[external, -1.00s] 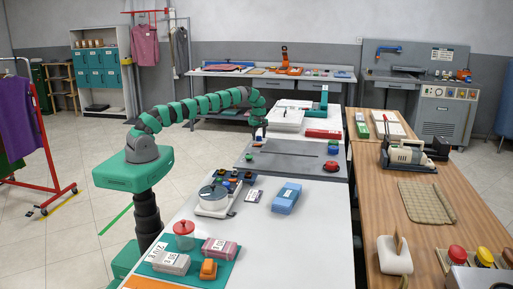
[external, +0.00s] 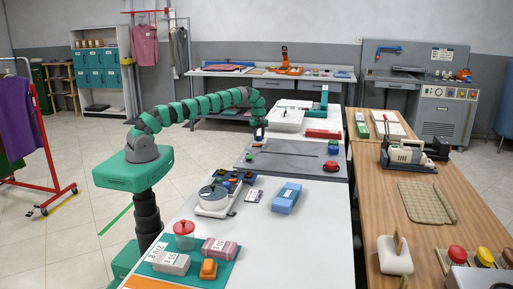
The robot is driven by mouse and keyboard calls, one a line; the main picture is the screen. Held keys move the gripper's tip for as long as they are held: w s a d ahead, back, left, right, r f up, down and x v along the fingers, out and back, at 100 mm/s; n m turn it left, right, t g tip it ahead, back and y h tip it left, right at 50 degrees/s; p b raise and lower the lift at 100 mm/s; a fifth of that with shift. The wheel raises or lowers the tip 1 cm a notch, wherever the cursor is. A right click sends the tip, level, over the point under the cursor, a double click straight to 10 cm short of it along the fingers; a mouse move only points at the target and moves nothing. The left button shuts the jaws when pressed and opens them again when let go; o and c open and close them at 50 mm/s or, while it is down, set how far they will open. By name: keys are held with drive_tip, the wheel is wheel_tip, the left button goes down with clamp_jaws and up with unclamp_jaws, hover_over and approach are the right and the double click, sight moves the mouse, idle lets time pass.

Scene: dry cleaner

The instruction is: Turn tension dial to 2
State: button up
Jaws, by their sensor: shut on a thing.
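My gripper (external: 260,134) points down at the back left edge of the grey plate (external: 290,162) on the long white table. It is shut on a small knob there, which looks to be the tension dial. The fingers hide most of the knob, and its marks and setting are too small to read. A small green part (external: 249,157) sits on the plate just in front of my gripper.
A red block (external: 323,134) and a white tray (external: 287,119) lie behind the plate. A blue box (external: 286,198) and a round-topped scale-like device (external: 213,199) stand in front. A wooden table (external: 430,210) with several items is at the right.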

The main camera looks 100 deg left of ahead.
drive_tip(key=m, duration=0.5)
drive_tip(key=shift+r+p, duration=0.1)
drive_tip(key=shift+p, duration=0.2)
drive_tip(key=m, duration=0.5)
drive_tip(key=shift+w+m, duration=0.1)
drive_tip(key=shift+m, duration=0.2)
drive_tip(key=o, duration=1)
drive_tip(key=shift+r+p, duration=2.95)
drive_tip(key=shift+r, duration=3.85)
